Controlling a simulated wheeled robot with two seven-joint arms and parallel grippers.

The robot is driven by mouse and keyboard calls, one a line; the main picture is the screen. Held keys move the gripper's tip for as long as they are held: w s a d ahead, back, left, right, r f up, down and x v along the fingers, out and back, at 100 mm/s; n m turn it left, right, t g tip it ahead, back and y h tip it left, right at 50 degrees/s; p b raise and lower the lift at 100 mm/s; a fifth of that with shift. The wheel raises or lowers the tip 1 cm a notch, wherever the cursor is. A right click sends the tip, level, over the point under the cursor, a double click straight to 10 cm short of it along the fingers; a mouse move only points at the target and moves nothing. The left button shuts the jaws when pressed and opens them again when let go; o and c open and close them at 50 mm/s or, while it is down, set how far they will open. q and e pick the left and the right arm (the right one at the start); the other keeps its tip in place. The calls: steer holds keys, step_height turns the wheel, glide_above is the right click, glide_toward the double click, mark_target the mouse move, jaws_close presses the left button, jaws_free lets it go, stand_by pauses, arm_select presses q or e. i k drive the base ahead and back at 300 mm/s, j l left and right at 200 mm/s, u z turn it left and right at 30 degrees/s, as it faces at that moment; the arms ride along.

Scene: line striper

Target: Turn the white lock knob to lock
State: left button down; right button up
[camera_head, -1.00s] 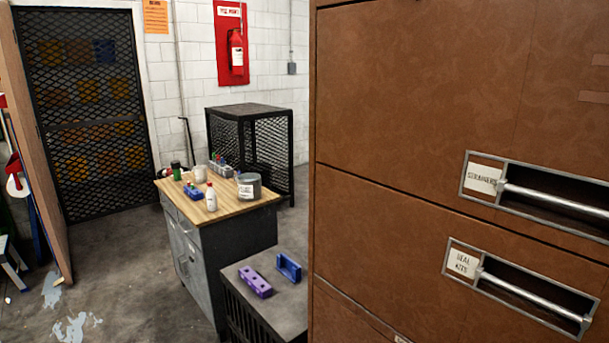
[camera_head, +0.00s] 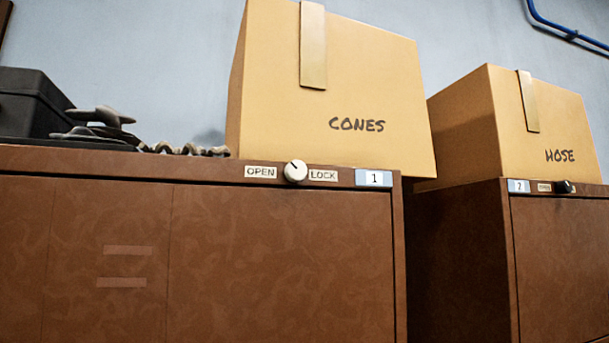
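The white lock knob (camera_head: 296,171) sits on the top rail of the brown cabinet marked 1 (camera_head: 280,265). The OPEN label (camera_head: 261,172) is just left of the knob, and the LOCK label (camera_head: 323,175) is just right of it. A small dark mark on the knob's face appears to point up and left, toward the OPEN side. Neither of my grippers is in view, and nothing touches the knob.
A cardboard box marked CONES (camera_head: 375,90) stands on this cabinet. A black case (camera_head: 32,103) and grey items lie at its left. A second cabinet (camera_head: 560,265) with a black knob (camera_head: 565,187) holds a HOSE box (camera_head: 545,120). The cabinet front is unobstructed.

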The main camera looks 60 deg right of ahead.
mark_target(296, 170)
steer(key=l+z, duration=0.1)
steer(key=z, duration=0.3)
steer(key=k+l+z, duration=0.1)
steer(key=z, duration=0.25)
steer(key=l+z, duration=0.15)
steer(key=z, duration=0.25)
steer(key=l+z, duration=0.1)
steer(key=z, duration=0.25)
